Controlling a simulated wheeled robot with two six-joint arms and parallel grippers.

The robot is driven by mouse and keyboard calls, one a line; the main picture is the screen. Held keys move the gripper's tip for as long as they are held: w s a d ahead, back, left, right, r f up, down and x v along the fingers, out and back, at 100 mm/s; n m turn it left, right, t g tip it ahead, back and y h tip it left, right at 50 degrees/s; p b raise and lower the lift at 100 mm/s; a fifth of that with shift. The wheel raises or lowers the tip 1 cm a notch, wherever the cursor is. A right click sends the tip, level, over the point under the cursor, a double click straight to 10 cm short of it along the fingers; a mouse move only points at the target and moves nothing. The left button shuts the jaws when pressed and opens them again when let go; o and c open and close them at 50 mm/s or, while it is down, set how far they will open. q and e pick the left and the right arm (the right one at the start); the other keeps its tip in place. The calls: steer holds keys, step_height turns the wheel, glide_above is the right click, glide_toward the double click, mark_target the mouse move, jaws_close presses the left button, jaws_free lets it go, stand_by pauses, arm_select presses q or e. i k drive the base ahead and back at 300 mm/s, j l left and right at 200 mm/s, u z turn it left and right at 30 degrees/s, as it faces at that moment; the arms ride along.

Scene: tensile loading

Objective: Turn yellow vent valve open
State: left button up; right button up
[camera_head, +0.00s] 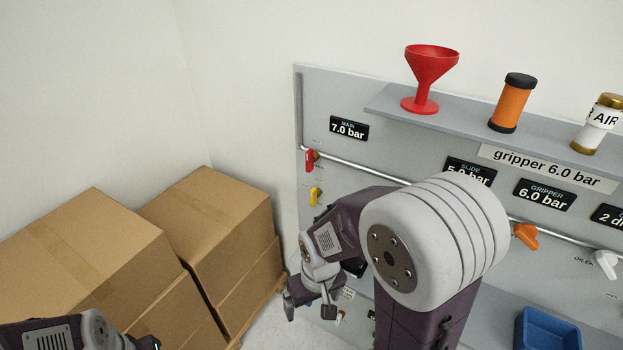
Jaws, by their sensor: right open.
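The yellow vent valve (315,196) is on the left part of the grey panel, below a red valve (311,161). Its small handle is in clear view, and nothing touches it. My right gripper (309,307) is open and points down, well below the yellow valve and in front of the panel's lower left part. Nothing shows between its fingers. My left arm shows at the bottom left corner; its gripper (148,343) is mostly cut off by the frame edge, so its jaws cannot be judged.
Cardboard boxes (90,245) are stacked at the left. A pipe crosses the panel (345,95), with an orange valve (525,235) and a white valve (606,264) farther right. A shelf holds a red funnel (430,75) and an orange cylinder (512,103). A blue bin (548,333) stands lower right.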

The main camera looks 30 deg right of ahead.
mark_target(314, 193)
steer(key=k+z, duration=0.1)
steer(key=z, duration=0.8)
steer(key=i+j+u, duration=0.1)
steer(key=i+j, duration=0.5)
steer(key=i+l, duration=0.4)
steer(key=i, duration=0.1)
